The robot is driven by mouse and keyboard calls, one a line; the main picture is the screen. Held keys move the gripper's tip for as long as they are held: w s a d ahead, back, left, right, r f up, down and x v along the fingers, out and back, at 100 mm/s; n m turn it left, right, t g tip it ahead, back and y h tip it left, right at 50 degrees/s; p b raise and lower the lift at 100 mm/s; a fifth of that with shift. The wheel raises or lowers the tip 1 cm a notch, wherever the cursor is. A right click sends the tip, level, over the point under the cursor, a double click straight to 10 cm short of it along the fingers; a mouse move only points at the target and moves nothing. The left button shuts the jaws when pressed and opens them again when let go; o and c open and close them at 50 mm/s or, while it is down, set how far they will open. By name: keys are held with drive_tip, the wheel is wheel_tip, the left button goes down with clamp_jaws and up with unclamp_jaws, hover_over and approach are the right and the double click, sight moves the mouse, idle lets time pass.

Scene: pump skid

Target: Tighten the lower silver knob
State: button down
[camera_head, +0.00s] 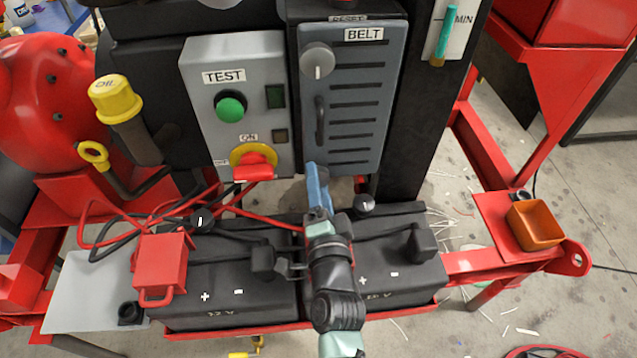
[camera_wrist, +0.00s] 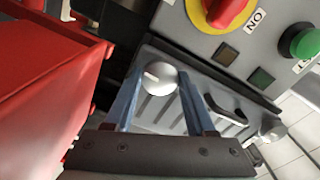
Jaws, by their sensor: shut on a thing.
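The lower silver knob (camera_wrist: 159,79), round with a pale mark on its face, sits at the lower end of the slotted grey BELT cover (camera_head: 358,100). My gripper (camera_head: 317,180) reaches up to the cover's lower edge, and in the wrist view its blue fingers (camera_wrist: 160,92) stand on both sides of the knob, shut on it. In the head view the gripper hides this knob. The upper silver knob (camera_head: 317,60) is at the cover's top left; a silver knob also shows at the far end of the cover in the wrist view (camera_wrist: 271,129).
Left of the cover is a grey TEST box (camera_head: 207,148) with a green button (camera_head: 231,107) and a red-yellow switch (camera_head: 254,164). Black batteries (camera_head: 235,285), red cables and a red box (camera_head: 160,262) lie below. An orange bin (camera_head: 535,226) is at right.

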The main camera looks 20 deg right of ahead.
drive_tip(key=shift+n, duration=0.3)
drive_tip(key=shift+c, duration=1.1)
unclamp_jaws()
drive_tip(key=v, duration=1.3)
drive_tip(key=shift+b, duration=0.3)
